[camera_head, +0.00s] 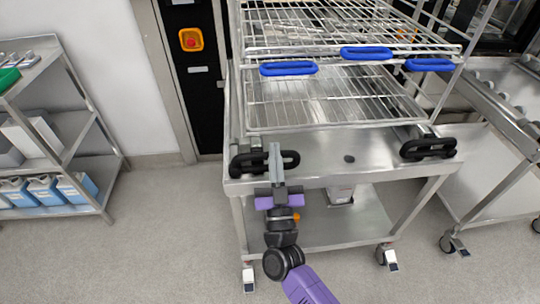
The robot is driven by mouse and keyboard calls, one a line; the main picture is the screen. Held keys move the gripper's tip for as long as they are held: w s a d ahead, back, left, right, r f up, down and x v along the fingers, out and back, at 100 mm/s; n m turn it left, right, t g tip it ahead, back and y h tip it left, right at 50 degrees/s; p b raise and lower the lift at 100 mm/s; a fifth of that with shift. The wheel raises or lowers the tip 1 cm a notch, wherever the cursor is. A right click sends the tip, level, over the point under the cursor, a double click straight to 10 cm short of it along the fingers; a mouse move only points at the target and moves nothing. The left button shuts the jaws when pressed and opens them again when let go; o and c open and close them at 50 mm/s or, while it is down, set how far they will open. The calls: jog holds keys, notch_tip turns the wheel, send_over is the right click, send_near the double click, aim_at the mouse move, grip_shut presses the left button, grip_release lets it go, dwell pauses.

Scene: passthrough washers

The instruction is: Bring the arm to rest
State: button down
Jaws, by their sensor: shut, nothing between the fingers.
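My gripper (275,150) is in the lower middle of the head view, at the end of my purple and black arm. Its grey fingers are together, with nothing between them. They point up in the picture, in front of the left black handle (250,164) on the steel cart (340,172). They overlap this handle in the picture; I cannot tell whether they touch it. The right black handle (429,148) is clear of my gripper.
Wire racks with blue handles (288,69) sit on the cart. A shelf (60,150) with blue jugs (45,190) stands at the left. A red button on yellow (190,40) is at the back. Another steel table (500,110) is at the right. The floor (150,250) at left is clear.

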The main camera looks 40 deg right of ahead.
jog(key=v, duration=0.9)
jog(key=shift+d+f+b, duration=0.2)
jog(key=shift+f+b, duration=0.05)
jog(key=shift+b, duration=0.2)
jog(key=s+a+r+n+g+y+p, duration=0.2)
jog(key=s+y, duration=0.5)
jog(key=s, duration=0.5)
jog(key=s+a+r+n+g+y+p, duration=0.2)
jog(key=s+a+r+n+y+p, duration=0.2)
jog(key=s, duration=0.9)
jog(key=a+r+n+y, duration=0.1)
jog(key=a+y, duration=0.2)
jog(key=shift+n+g+y, duration=0.3)
jog(key=shift+n, duration=0.1)
jog(key=c, duration=2.1)
grip_release()
jog(key=shift+w+a, duration=0.1)
